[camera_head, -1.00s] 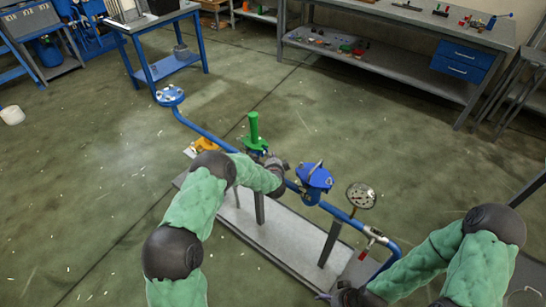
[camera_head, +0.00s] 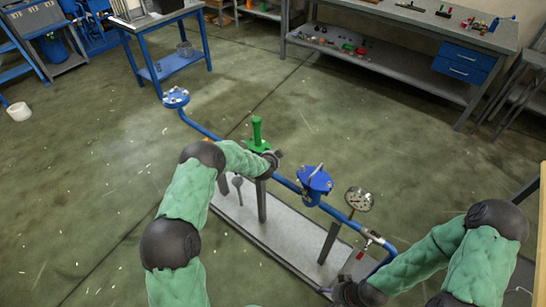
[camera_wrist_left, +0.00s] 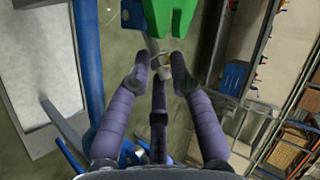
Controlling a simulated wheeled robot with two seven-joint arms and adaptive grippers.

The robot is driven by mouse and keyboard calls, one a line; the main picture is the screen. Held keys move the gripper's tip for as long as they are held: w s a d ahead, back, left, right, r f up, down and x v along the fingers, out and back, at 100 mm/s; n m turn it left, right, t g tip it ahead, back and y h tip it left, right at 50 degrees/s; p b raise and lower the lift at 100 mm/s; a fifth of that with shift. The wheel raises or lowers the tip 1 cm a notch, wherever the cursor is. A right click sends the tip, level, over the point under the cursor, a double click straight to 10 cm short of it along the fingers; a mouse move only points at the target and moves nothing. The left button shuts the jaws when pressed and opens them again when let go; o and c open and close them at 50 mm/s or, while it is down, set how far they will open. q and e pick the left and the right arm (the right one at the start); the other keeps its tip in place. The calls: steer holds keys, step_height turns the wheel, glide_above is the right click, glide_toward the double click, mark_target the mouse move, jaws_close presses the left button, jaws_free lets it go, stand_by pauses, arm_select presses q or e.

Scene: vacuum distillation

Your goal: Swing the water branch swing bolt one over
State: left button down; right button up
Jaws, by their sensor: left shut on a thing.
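The water branch is a blue pipe (camera_head: 288,184) with a green upright part (camera_head: 257,132) and a blue valve body (camera_head: 316,181). My left gripper (camera_head: 277,157) is just beside the base of the green part. In the left wrist view the green part (camera_wrist_left: 170,15) is just ahead of the fingertips. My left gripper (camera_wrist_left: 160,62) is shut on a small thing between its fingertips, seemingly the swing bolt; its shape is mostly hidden. My right gripper (camera_head: 330,290) is low by the pipe's near end; its fingers are too small to read.
A pressure gauge (camera_head: 359,199) stands on the pipe right of the blue valve body. The pipe's posts stand on a pale base plate (camera_head: 290,240). A blue flange (camera_head: 176,97) ends the pipe at the far left. The surrounding floor is mostly clear.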

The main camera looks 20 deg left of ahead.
arm_select(q)
steer(key=shift+d, duration=0.2)
steer(key=c, duration=1.4)
jaws_free()
steer(key=shift+o, duration=0.2)
steer(key=shift+s, duration=0.1)
steer(key=v, duration=1.1)
steer(key=shift+s+r, duration=0.25)
steer(key=shift+r, duration=0.1)
